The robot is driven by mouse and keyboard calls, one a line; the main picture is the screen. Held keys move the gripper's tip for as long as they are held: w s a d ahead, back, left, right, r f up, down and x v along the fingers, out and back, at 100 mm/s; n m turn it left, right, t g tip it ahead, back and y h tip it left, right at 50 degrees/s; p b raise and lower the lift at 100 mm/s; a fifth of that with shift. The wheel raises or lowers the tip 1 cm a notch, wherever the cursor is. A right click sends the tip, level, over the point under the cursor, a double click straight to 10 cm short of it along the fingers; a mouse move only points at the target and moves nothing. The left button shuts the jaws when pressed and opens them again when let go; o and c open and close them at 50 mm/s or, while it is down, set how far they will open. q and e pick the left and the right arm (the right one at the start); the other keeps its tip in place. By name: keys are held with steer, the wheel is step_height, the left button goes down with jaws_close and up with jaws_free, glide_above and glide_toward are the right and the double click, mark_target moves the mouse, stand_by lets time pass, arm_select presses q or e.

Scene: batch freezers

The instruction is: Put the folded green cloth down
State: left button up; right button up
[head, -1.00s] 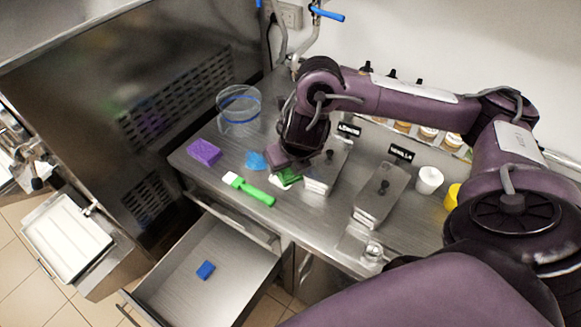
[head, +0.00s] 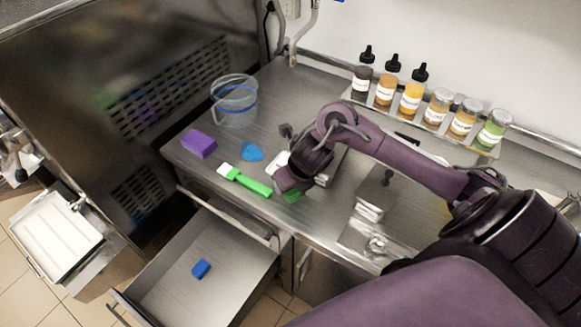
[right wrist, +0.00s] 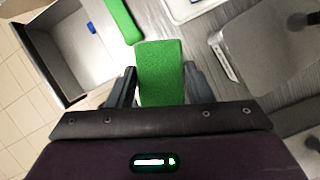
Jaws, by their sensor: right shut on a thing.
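The folded green cloth (right wrist: 160,72) is between the two fingers of my right gripper (right wrist: 160,88) in the right wrist view. The gripper is shut on it. In the head view only a small green part of the cloth (head: 293,196) shows beneath my right gripper (head: 290,186), near the front edge of the steel counter (head: 310,218). I cannot tell whether the cloth touches the counter. My left gripper is not in view.
A green-handled brush (head: 246,181), blue cloth (head: 252,152), purple sponge (head: 199,143) and clear jug (head: 235,100) stand left of the gripper. Lidded steel containers (head: 375,195) are to the right. An open drawer (head: 222,258) holding a blue block (head: 201,268) juts out below. Bottles (head: 411,101) line the back.

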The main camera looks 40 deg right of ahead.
mark_target(291, 195)
steer(key=shift+f+b, duration=0.3)
steer(key=shift+f, duration=2.55)
steer(key=shift+f, duration=0.1)
steer(key=o, duration=0.9)
steer(key=shift+o, duration=0.2)
steer(key=shift+r, duration=0.2)
steer(key=p+v, duration=0.1)
steer(key=v, duration=1)
steer(key=shift+s+r, duration=0.25)
steer(key=shift+r, duration=0.1)
